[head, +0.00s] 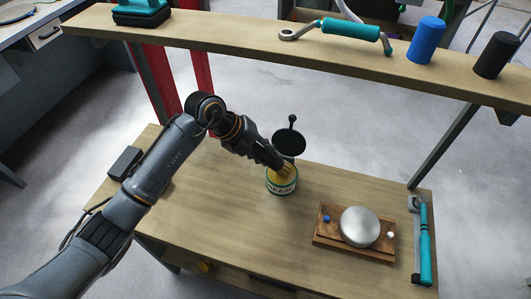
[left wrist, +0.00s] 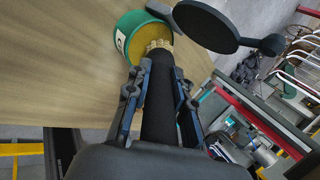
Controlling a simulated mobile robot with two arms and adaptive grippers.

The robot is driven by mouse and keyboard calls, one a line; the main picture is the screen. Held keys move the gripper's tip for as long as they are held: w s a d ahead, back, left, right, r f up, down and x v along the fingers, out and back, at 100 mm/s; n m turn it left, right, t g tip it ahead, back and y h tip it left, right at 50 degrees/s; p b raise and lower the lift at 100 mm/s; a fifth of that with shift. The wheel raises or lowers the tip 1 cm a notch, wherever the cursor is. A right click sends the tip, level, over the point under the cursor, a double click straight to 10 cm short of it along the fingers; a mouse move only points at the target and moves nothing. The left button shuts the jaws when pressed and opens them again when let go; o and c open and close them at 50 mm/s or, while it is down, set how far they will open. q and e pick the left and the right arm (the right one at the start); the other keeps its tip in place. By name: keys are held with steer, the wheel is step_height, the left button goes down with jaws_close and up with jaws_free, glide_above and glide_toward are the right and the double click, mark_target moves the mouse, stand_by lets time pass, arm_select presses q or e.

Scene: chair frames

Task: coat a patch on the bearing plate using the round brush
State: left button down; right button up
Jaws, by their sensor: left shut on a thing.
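My left gripper (head: 270,155) is shut on the round brush, with its dark handle (left wrist: 160,110) between the two fingers in the left wrist view. The brush's pale bristles (left wrist: 158,46) point into the open top of the green-rimmed grease tin (head: 281,184). The tin (left wrist: 135,35) also shows in the left wrist view, with yellowish grease in it. How deep the bristles sit is unclear. The bearing plate, a silvery round disc (head: 360,227), lies on a wooden board (head: 325,243) to the right of the tin. My right gripper is not in view.
A dark round disc with a knobbed stem (head: 289,143) is right behind the tin. A blue peg (head: 326,218) and a white peg (head: 390,235) flank the plate. A teal-handled tool (head: 426,245) lies at the right edge. A raised shelf (head: 230,35) crosses behind. The table's front left is clear.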

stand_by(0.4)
arm_select(q)
steer(key=shift+r+p, duration=2.8)
steer(key=shift+r, duration=0.75)
steer(key=shift+f, duration=0.1)
